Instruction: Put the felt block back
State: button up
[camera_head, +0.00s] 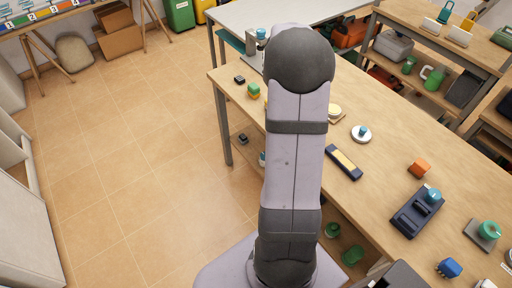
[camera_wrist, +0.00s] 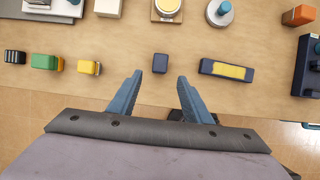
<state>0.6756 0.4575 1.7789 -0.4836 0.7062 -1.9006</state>
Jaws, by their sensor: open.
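My gripper (camera_wrist: 160,78) is open and empty in the wrist view, its two blue fingers pointing towards the table. A small dark navy block (camera_wrist: 160,63) lies just beyond the fingertips, between their lines and apart from both. To its right lies a long navy piece with a yellow strip on top (camera_wrist: 226,70); it also shows in the head view (camera_head: 343,162). I cannot tell for sure which of these is the felt block. In the head view my arm hides the gripper and the small navy block.
Left of the gripper sit a yellow block (camera_wrist: 88,67), a green block (camera_wrist: 45,62) and a black striped piece (camera_wrist: 14,57). Farther back are a wooden base with a yellow disc (camera_wrist: 168,7) and a white round dish (camera_wrist: 219,12). An orange block (camera_head: 419,168) and navy device (camera_head: 416,213) stand right.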

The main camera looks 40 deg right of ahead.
jog(key=a+m+y, duration=0.2)
jog(key=a+m, duration=0.6)
jog(key=a, duration=1.1)
jog(key=s+a+f+m+y, duration=0.1)
jog(key=s+a+m, duration=0.4)
jog(key=a, duration=0.3)
jog(key=s+a+m+y, duration=0.1)
jog(key=s+a+m, duration=0.4)
jog(key=a, duration=0.4)
jog(key=shift+s+f+y, duration=0.3)
jog(key=shift+s+f, duration=0.1)
jog(key=shift+s, duration=0.15)
jog(key=shift+a, duration=0.1)
notch_tip(320, 180, up, 4)
jog(key=p, duration=0.4)
notch_tip(320, 180, down, 19)
jog(key=b, duration=1.9)
